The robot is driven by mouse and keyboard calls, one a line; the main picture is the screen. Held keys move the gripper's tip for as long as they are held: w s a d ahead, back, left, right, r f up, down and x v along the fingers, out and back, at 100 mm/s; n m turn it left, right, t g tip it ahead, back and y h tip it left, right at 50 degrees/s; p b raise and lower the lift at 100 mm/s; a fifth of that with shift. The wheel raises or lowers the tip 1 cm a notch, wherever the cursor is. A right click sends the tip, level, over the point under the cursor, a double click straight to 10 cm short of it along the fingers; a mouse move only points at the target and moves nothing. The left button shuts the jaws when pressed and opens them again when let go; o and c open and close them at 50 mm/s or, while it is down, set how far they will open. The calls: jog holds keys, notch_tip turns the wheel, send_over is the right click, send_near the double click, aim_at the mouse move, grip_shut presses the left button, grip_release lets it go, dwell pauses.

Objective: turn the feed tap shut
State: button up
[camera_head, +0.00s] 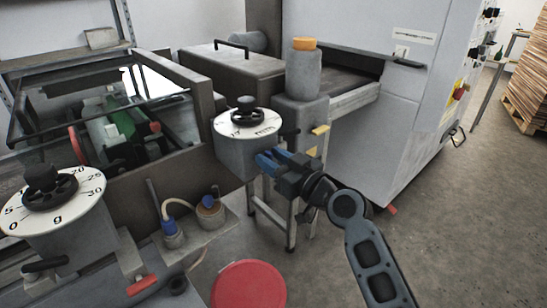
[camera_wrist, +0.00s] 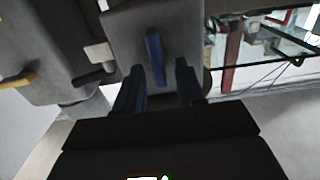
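A blue lever (camera_wrist: 155,57) sits on the underside of a grey housing (camera_wrist: 185,25) in the wrist view; no label shows whether it is the feed tap. My gripper (camera_wrist: 161,72) is open around the lever's near end, with a finger on each side and a visible gap at the right finger. In the head view my gripper (camera_head: 267,160) is at the front of the grey box under a white dial (camera_head: 248,124). The lever cannot be told apart from the bluish fingers there. A yellow lever (camera_wrist: 18,79) is to the left in the wrist view and also shows in the head view (camera_head: 320,130).
A grey post with an orange cap (camera_head: 304,44) stands behind the dial. A second dial (camera_head: 52,203) is at the lower left, with hose fittings (camera_head: 172,232) and a red round lid (camera_head: 249,286) nearby. The large grey machine (camera_head: 400,110) borders open floor (camera_head: 460,230) at right.

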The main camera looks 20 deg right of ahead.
jog(key=shift+c, duration=0.3)
grip_shut()
jog(key=shift+m, duration=0.4)
jog(key=shift+w+d+f+m+p, duration=0.1)
jog(key=shift+d+f+m+p, duration=0.2)
jog(key=shift+m, duration=2.55)
jog(key=shift+w+d+f+m+p, duration=0.1)
jog(key=shift+d+f+m+p, duration=0.15)
jog(key=shift+m, duration=2.65)
jog(key=shift+w+d+f+m+p, duration=0.1)
jog(key=shift+d+f+m+p, duration=0.2)
jog(key=shift+m, duration=2.55)
jog(key=shift+o, duration=0.3)
grip_release()
